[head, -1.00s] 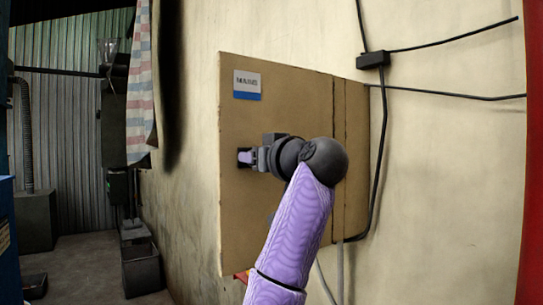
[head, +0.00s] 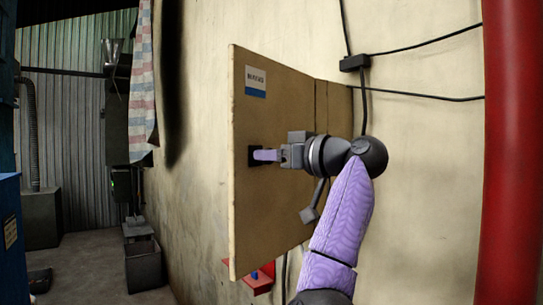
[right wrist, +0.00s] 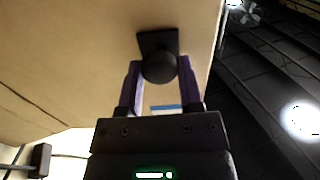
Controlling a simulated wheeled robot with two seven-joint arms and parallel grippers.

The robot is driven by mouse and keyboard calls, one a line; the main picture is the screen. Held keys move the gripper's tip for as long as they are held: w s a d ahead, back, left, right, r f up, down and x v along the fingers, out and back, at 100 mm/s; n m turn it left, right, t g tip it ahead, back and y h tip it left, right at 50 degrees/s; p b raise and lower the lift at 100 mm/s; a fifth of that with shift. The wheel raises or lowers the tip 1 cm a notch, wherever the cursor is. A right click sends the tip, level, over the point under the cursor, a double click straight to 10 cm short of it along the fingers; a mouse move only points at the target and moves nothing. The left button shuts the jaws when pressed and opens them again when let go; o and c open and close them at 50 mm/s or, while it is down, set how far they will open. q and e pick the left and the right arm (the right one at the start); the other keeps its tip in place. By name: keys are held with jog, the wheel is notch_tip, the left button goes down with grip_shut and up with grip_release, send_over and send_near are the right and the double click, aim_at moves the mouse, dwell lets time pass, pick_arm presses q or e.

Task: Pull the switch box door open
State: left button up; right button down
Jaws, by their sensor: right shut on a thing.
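The tan switch box door (head: 275,210) stands on the wall at the middle of the head view, seen at a slant with its left edge toward me. It looks swung outward, but the inside of the box is hidden. A black knob (right wrist: 160,67) on a square plate sits on its face; in the head view the black plate (head: 252,159) shows near the left edge. My right gripper (head: 266,155) has its purple fingers shut on the knob, one finger on each side in the right wrist view (right wrist: 160,72). My left gripper is out of view.
A red pipe (head: 497,150) runs up the right side. Black cables and a junction box (head: 354,63) are on the wall right of the door. A red object (head: 250,278) is below the door. Floor at the left holds a grey bin (head: 143,266).

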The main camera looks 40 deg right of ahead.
jog(key=shift+c, duration=1.4)
grip_release()
jog(key=s+d+b, duration=0.1)
jog(key=s+b, duration=0.3)
jog(key=s, duration=0.5)
jog(key=shift+s+d, duration=0.4)
